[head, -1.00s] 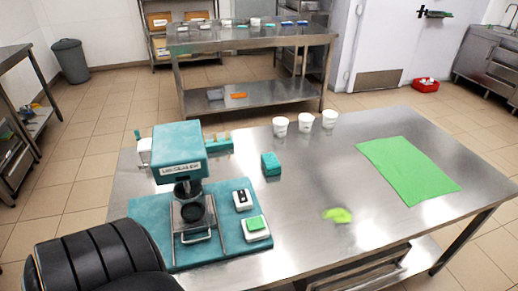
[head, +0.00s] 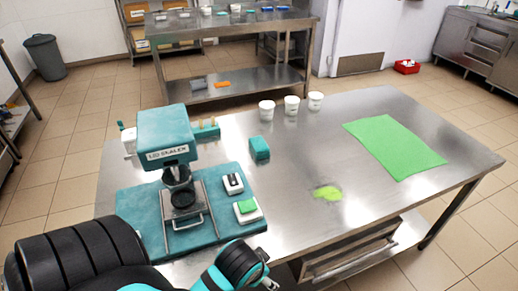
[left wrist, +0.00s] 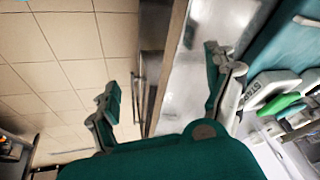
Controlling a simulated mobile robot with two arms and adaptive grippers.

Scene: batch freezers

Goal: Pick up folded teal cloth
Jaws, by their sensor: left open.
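The folded teal cloth (head: 259,148) looks like a small, thick teal block. It lies on the steel table (head: 300,220), right of the lid sealer and in front of the white cups. My left gripper (left wrist: 165,88) is open and empty in the left wrist view, with its fingers wide apart above the table's front edge. In the head view my left arm comes in at the bottom left, and the gripper is mostly cut off at the bottom edge. It is well nearer to me than the cloth, which I cannot make out in the left wrist view.
White cups (head: 291,105) stand behind. A green mat (head: 395,147) lies at right and a yellow-green spill (head: 327,192) near the front.

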